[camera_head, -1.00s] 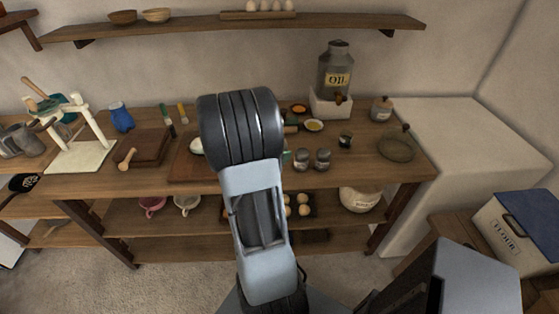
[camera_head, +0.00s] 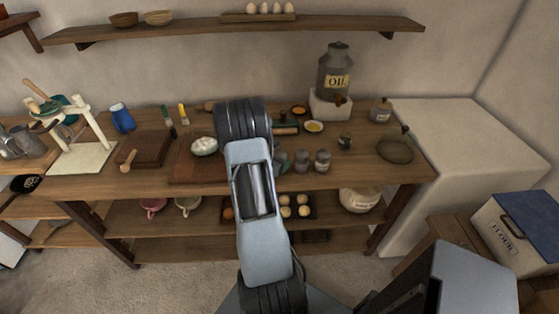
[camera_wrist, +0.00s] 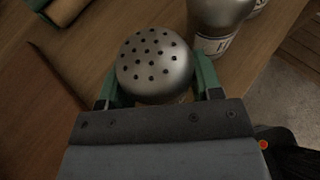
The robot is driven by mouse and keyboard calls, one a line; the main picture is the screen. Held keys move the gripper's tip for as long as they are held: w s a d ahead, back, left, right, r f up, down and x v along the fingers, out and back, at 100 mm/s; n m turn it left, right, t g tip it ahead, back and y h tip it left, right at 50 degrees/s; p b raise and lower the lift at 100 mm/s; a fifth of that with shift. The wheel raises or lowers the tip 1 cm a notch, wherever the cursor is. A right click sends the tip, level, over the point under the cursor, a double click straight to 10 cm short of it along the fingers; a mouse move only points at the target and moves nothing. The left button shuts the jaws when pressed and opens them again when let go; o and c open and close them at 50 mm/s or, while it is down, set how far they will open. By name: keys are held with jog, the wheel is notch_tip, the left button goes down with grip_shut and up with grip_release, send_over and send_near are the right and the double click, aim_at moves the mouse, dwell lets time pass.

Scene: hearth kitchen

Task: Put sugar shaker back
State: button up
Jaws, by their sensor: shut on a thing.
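My gripper (camera_wrist: 158,82) is shut on a shaker with a domed grey metal lid full of holes, taken as the sugar shaker (camera_wrist: 155,58). Its green fingers stand on either side of it in the wrist view. The shaker looks upright, but its label is hidden, and I cannot tell whether its base touches the table. Two similar shakers stand close to its right; one, with a partly cut-off label, shows in the wrist view (camera_wrist: 218,22). In the head view they are the middle shaker (camera_head: 302,162) and the right shaker (camera_head: 322,162). My arm hides most of my gripper there.
The wooden table (camera_head: 365,174) has some clear space at its right front.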

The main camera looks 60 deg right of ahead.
jog(key=shift+f, duration=0.15)
jog(key=o, duration=1)
jog(key=shift+r, duration=0.35)
jog(key=a+r+m+t+y, duration=0.2)
jog(key=a+r+m+y, duration=0.2)
jog(key=a, duration=1)
jog(key=a+r+m+t+y, duration=0.2)
jog(key=a+r+m+y, duration=0.2)
jog(key=a, duration=1.1)
jog(key=a+r+m+t+y+b, duration=0.1)
jog(key=a+r+m+y, duration=0.4)
jog(key=a, duration=0.9)
notch_tip(320, 180, up, 5)
jog(key=m+t, duration=0.1)
jog(key=m, duration=0.2)
jog(key=shift+s+a+f, duration=0.15)
jog(key=shift+s, duration=0.2)
